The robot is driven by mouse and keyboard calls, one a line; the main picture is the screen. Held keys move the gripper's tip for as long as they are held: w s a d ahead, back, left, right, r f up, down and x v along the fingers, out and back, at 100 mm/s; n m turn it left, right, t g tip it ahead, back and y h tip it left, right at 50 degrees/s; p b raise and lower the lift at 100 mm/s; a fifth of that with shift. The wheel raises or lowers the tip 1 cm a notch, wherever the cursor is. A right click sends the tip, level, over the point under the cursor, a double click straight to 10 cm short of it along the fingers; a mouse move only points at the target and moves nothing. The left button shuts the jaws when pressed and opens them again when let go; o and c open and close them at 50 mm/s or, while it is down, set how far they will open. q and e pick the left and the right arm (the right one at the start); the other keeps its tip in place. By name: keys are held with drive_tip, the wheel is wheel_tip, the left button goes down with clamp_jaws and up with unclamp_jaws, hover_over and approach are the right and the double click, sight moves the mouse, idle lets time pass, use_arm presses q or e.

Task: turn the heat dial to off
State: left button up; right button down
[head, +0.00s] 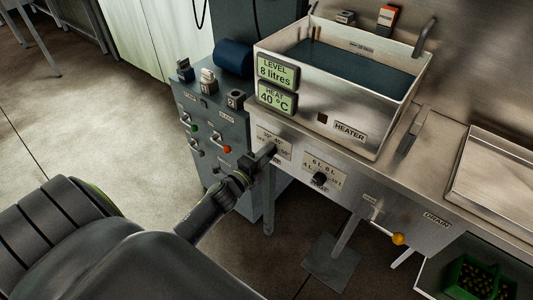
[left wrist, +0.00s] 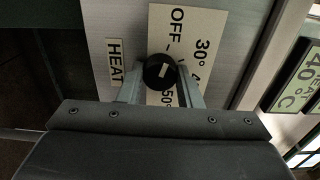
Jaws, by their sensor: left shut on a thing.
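The heat dial (left wrist: 157,72) is a round black knob with a white mark on its face, in front of a pale scale plate (left wrist: 175,28) reading OFF, 30° and 50°. I cannot tell exactly which figure the mark points to. My left gripper (left wrist: 161,88) is shut on the dial, one finger on each side. In the head view my left gripper (head: 264,160) reaches the front panel at the scale plate (head: 274,144) and mostly hides the dial. The heat display (head: 277,98) reads 40 °C. My right gripper is not in view.
The heater tank (head: 330,110) with dark liquid stands above the panel. A second black dial (head: 320,179) sits right of the heat dial, and a yellow-knobbed drain lever (head: 398,239) lies further right. A grey cabinet (head: 200,130) with switches stands close on the left.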

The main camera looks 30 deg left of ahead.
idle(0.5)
use_arm(q)
drive_tip(key=o, duration=1)
drive_tip(key=shift+c, duration=0.2)
drive_tip(key=s+a+b, duration=0.1)
drive_tip(key=s+b, duration=0.2)
drive_tip(key=s, duration=1.4)
drive_tip(key=shift+s+a+b, duration=0.2)
drive_tip(key=shift+b, duration=0.1)
